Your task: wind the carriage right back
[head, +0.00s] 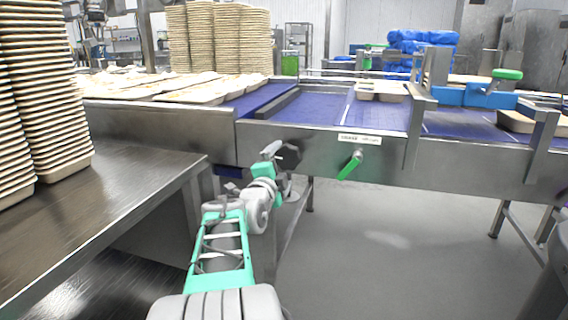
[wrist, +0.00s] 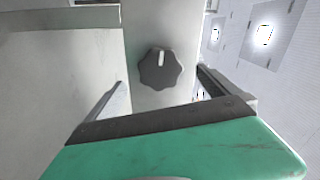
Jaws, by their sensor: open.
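A dark lobed knob (wrist: 160,70) with a pale pointer mark sits on a grey metal face in the wrist view. It also shows in the head view as a dark disc (head: 289,157) on the front side of the conveyor. My gripper (wrist: 161,82) is open, with one finger on each side of the knob and a gap on both sides. I cannot tell whether the fingertips reach its depth. In the head view my gripper (head: 276,158) is at the knob, partly covering it. A metal frame with blue blocks (head: 485,96) and a green handle spans the belt; I cannot tell whether it is the carriage.
A green lever (head: 350,165) hangs beside a label on the conveyor (head: 330,150) front, right of my gripper. Trays (head: 380,90) lie on the blue belt. Tray stacks (head: 40,100) stand on the steel table (head: 130,200) at left.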

